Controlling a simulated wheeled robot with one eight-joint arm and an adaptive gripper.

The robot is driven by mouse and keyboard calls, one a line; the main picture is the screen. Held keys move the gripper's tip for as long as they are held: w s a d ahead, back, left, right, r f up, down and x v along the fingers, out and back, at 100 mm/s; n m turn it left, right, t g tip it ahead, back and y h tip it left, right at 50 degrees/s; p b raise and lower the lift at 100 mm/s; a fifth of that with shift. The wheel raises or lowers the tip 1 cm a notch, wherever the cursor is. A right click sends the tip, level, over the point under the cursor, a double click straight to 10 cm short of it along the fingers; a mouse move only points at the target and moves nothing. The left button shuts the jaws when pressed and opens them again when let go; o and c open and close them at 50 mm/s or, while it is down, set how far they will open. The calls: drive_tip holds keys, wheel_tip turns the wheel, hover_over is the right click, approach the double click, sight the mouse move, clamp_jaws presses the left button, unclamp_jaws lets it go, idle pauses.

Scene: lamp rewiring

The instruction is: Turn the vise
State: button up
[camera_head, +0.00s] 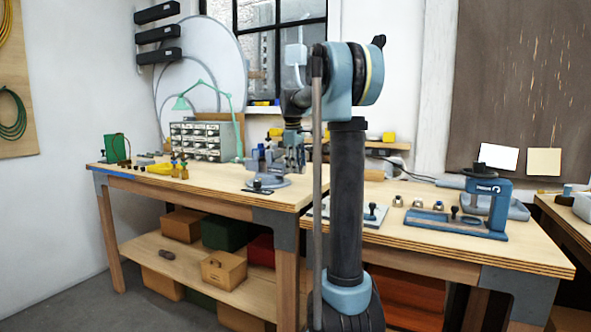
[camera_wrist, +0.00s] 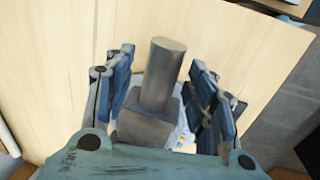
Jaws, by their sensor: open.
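The vise (camera_head: 270,179) is a small blue-grey bench vise on a low base near the right end of the left workbench. My gripper (camera_head: 294,157) points down at the vise's right side and overlaps it in the head view. In the wrist view, the two blue fingers of my gripper (camera_wrist: 165,68) are spread apart. A grey metal cylinder (camera_wrist: 164,77) on a square block (camera_wrist: 147,127) stands between them, with gaps visible on both sides. It looks like part of the vise, but I cannot tell which part. My arm hides some of the bench behind it.
A small black-knobbed tool (camera_head: 258,187) lies at the bench's front edge. A drawer cabinet (camera_head: 197,141), a green lamp (camera_head: 214,92) and small parts stand further left. A blue press (camera_head: 486,205) stands on the right bench. The left bench's front middle is clear.

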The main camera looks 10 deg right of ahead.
drive_tip(key=shift+f, duration=0.45)
